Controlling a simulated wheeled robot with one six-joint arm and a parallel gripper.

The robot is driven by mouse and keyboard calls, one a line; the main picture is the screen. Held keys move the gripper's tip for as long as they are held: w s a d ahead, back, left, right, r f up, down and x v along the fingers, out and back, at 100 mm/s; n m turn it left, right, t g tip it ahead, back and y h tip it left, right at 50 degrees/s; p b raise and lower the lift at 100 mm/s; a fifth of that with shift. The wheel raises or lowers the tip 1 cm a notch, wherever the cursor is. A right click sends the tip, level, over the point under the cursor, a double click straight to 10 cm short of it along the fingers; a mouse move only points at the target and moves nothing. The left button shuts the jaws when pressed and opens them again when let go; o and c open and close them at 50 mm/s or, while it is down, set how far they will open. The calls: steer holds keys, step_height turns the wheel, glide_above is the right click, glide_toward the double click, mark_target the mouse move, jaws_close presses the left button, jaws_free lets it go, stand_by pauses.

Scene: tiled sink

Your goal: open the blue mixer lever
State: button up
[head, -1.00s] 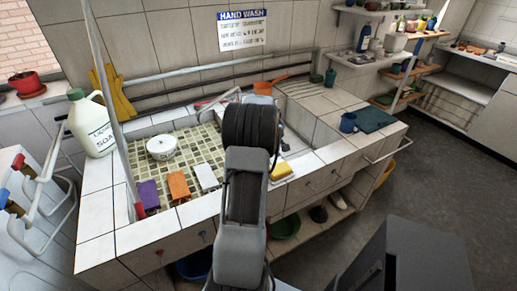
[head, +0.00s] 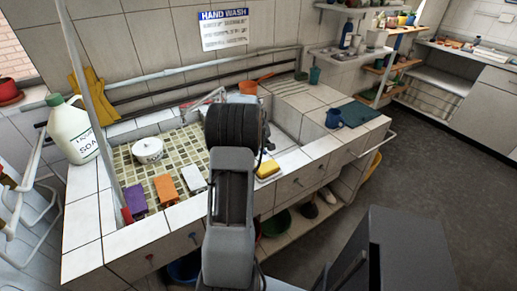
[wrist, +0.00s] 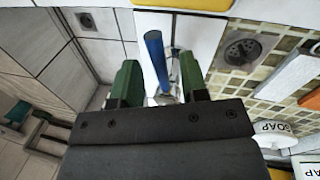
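The blue mixer lever (wrist: 155,55) shows in the wrist view as a blue bar. It stands between the two green fingers of my gripper (wrist: 158,76), a little beyond their tips in the picture. The fingers are apart, with a gap on each side of the lever, so I see no grip on it. A shiny metal part of the mixer (wrist: 163,98) shows below the lever, partly hidden by my gripper. In the head view my arm hides the gripper and the lever. A pale spout (head: 209,98) shows behind my arm, over the sink.
A soap jug (head: 72,130) stands at the left. Purple (head: 135,200), orange (head: 166,189) and white (head: 194,179) blocks line the front edge. A yellow sponge (head: 267,168) lies right of my arm.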

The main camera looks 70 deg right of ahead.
steer(key=shift+w, duration=0.1)
step_height(320, 180, up, 14)
steer(key=w+a, duration=0.1)
steer(key=a, duration=0.1)
steer(key=shift+a+f, duration=0.2)
steer(key=shift+w, duration=0.15)
stand_by(0.7)
steer(key=w+a+f+m+t, duration=0.15)
steer(key=w+a, duration=0.45)
steer(key=a, duration=0.7)
steer(key=w+a+f+t, duration=0.15)
steer(key=w+a, duration=0.35)
steer(key=a, duration=0.8)
steer(key=s+a+n+t+y, duration=0.1)
steer(key=a+n, duration=0.6)
steer(key=a, duration=1.6)
steer(key=shift+a+r+t+y, duration=0.3)
steer(key=shift+r+y, duration=0.1)
steer(key=shift+y, duration=0.2)
